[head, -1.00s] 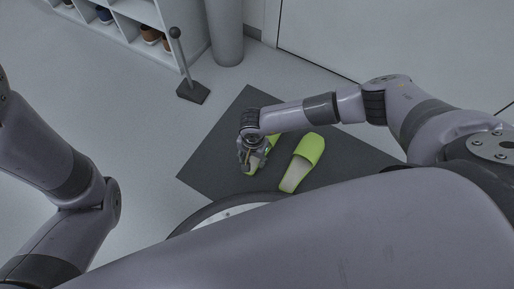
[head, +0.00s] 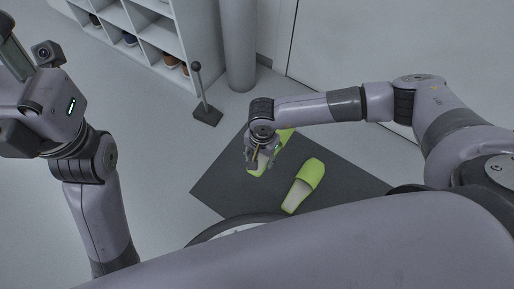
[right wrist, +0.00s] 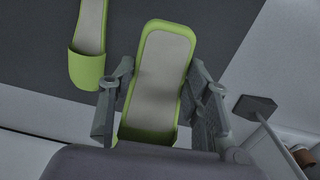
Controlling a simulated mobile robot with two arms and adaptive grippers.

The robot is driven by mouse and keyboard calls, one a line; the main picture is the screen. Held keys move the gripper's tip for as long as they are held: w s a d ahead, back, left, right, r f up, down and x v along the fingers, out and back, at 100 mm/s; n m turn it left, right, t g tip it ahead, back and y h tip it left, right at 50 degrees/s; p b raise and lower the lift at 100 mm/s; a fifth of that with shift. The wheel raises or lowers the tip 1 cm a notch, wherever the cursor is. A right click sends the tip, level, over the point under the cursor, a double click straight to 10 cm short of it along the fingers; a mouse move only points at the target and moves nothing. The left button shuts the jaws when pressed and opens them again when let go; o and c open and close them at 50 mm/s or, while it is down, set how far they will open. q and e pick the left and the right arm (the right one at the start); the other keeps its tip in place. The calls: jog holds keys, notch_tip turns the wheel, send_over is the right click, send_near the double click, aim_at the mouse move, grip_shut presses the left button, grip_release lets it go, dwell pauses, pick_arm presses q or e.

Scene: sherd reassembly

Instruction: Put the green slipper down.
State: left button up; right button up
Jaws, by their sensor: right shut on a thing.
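One green slipper (head: 284,137) with a pale sole is between the fingers of my right gripper (head: 254,158) in the head view. In the right wrist view the fingers of my right gripper (right wrist: 163,103) press its two sides, and its pale footbed (right wrist: 163,68) faces the camera. It looks larger than the other slipper there, so it appears raised above the mat. The other green slipper (head: 309,175) lies on the dark mat (head: 226,181), apart from the held one. My left gripper (head: 12,52) is at the upper left edge, mostly cut off, with its fingertips out of sight.
A white shelf unit (head: 175,32) with shoes stands at the back, beside a grey column (head: 238,45). A dark-based stand with a ball-topped rod (head: 207,115) is on the floor left of the mat. The mat's left part is bare.

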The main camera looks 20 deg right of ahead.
jog(key=shift+r, duration=0.55)
